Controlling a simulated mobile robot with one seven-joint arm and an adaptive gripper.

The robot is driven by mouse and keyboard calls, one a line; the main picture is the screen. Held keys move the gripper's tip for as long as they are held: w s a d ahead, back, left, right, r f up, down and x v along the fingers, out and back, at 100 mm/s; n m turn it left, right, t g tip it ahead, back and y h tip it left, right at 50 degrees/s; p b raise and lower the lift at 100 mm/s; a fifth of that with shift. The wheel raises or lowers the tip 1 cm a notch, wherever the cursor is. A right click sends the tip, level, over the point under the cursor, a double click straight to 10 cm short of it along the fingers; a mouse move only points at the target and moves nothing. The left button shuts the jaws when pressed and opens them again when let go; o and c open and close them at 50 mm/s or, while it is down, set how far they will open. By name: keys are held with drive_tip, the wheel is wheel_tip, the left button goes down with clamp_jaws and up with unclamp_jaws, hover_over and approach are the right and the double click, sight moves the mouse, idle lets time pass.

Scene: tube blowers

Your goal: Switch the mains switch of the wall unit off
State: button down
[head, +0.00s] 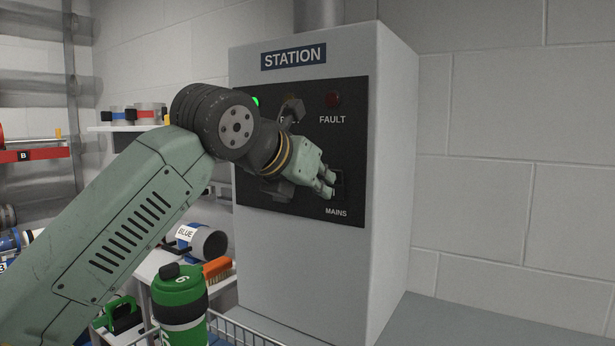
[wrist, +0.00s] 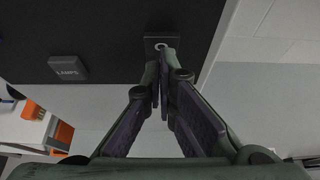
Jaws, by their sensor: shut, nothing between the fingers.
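The wall unit (head: 390,120) is a grey box labelled STATION with a black front panel (head: 352,105). The mains switch (head: 338,186) sits at the panel's lower right, above the word MAINS, and is partly covered by my gripper. In the wrist view the switch plate (wrist: 152,43) shows a small round mark, just beyond my fingertips. My gripper (head: 327,186) is shut and empty, with its tips at the switch; it also shows in the wrist view (wrist: 161,60). I cannot tell whether the tips touch the switch or which way it is set.
A dark red FAULT lamp (head: 333,100) and a lit green lamp (head: 255,101) are on the panel. A LAMPS plate (wrist: 68,67) is left of the switch. Below left are a green canister (head: 180,292), an orange brush (head: 217,267) and a wire basket (head: 240,330). Right of the unit is bare wall.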

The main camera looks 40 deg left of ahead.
drive_tip(key=shift+w, duration=0.25)
drive_tip(key=shift+w+a+r, duration=0.1)
drive_tip(key=shift+w+r, duration=0.1)
drive_tip(key=shift+w, duration=0.2)
drive_tip(key=shift+r, duration=0.2)
drive_tip(key=shift+r+p, duration=0.45)
drive_tip(key=shift+r, duration=0.15)
drive_tip(key=shift+s, duration=0.1)
